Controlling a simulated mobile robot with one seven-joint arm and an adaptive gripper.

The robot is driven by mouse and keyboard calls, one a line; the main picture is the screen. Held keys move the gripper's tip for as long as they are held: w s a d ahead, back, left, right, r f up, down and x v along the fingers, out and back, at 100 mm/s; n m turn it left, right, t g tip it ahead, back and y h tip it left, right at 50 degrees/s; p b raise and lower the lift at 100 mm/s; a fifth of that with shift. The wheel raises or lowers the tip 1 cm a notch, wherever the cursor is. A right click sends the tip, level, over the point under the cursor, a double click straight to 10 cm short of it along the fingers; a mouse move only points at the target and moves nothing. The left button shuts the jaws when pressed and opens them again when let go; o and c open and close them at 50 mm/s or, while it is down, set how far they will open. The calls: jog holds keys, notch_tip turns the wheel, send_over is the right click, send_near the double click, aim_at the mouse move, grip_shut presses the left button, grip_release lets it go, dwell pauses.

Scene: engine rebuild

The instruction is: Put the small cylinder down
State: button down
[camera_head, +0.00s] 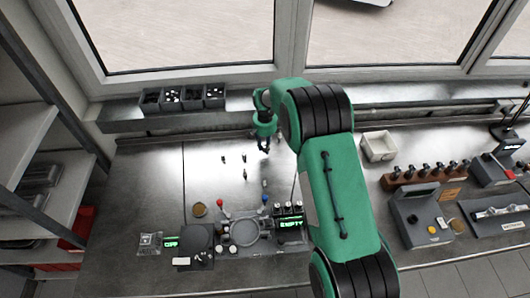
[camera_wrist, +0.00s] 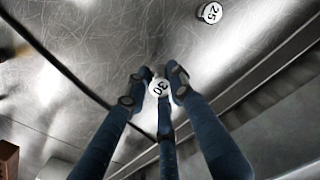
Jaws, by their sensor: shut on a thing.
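My gripper (camera_head: 264,147) is over the metal bench near its back edge in the head view. In the wrist view its dark fingers (camera_wrist: 160,88) are closed around a small pale cylinder marked 30 (camera_wrist: 158,86). I cannot tell whether the held cylinder touches the bench. Another small cylinder marked 25 (camera_wrist: 210,13) stands apart on the bench at the top right of the wrist view. In the head view, several small dark pieces (camera_head: 243,158) stand on the bench left of my gripper; their marks are too small to read.
Bins (camera_head: 184,98) sit on the back ledge. A white box (camera_head: 379,147) and a brown rack (camera_head: 425,172) are to the right. A round device (camera_head: 243,234), a dark scale (camera_head: 196,240) and an EMPTY display (camera_head: 291,224) stand at the front. The bench's left part is clear.

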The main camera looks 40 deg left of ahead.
aim_at(265, 156)
jog(key=shift+f, duration=2.05)
jog(key=shift+f, duration=0.2)
jog(key=c, duration=1.5)
grip_release()
jog(key=shift+r+p, duration=0.2)
jog(key=shift+p, duration=0.1)
jog(key=shift+r+b, duration=0.8)
jog(key=shift+r, duration=5.2)
